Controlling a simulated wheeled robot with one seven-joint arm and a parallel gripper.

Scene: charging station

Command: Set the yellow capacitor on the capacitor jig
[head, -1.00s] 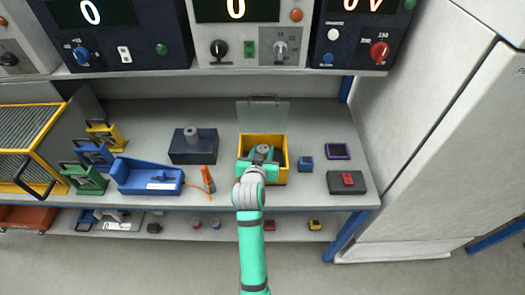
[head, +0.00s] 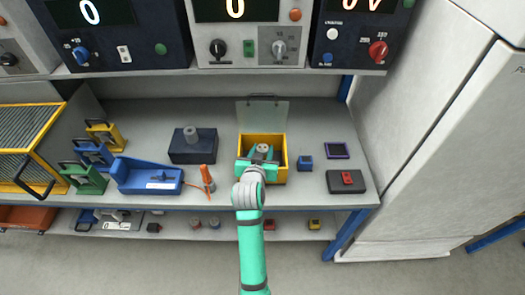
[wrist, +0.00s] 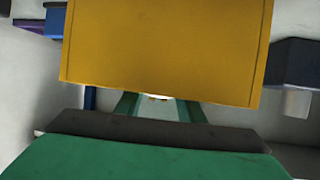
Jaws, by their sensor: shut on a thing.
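My gripper (head: 262,156) is over the open yellow box (head: 248,139) in the head view, with its fingers reaching inside the rim. It is shut on a small grey cylinder (head: 262,148), which I take to be the yellow capacitor. In the wrist view, a bright sliver with a yellowish mark (wrist: 158,97) shows between the two green fingers (wrist: 158,108). The box's yellow wall (wrist: 165,45) hides the rest. The box has a raised clear lid (head: 263,114) and may be the capacitor jig. I cannot tell whether the cylinder touches the box floor.
A dark blue block (head: 183,153) with a grey cylinder stands left of the box. A small blue block (head: 305,163) and a dark red-buttoned box (head: 346,182) are at the right.

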